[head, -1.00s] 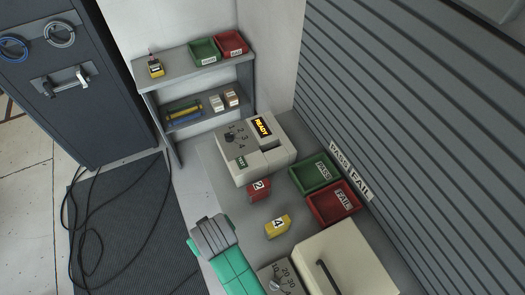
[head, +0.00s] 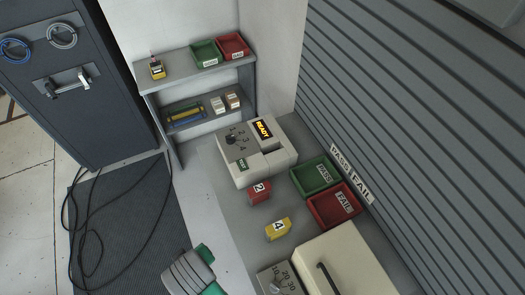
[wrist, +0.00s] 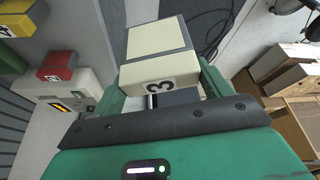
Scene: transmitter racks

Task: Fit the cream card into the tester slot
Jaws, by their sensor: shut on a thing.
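The cream card (wrist: 158,60), a block marked 3 with a grey band, is held between the green fingers of my gripper (wrist: 158,84) in the wrist view. The jaws are shut on it. In the head view, a grey and green part of my arm shows at the bottom edge; the card is not visible there. The tester (head: 258,150) is a pale box on the bench with a lit READY display, a numbered dial and a green TEST label. A recess shows at its front right, but the slot's inside is unclear. The card is apart from the tester.
A red card 2 (head: 258,193) and a yellow card 4 (head: 277,229) stand on the bench before the tester. Green PASS (head: 316,176) and red FAIL (head: 334,206) trays lie right. A cream case (head: 345,265) stands at the front right. A shelf (head: 197,75) stands behind.

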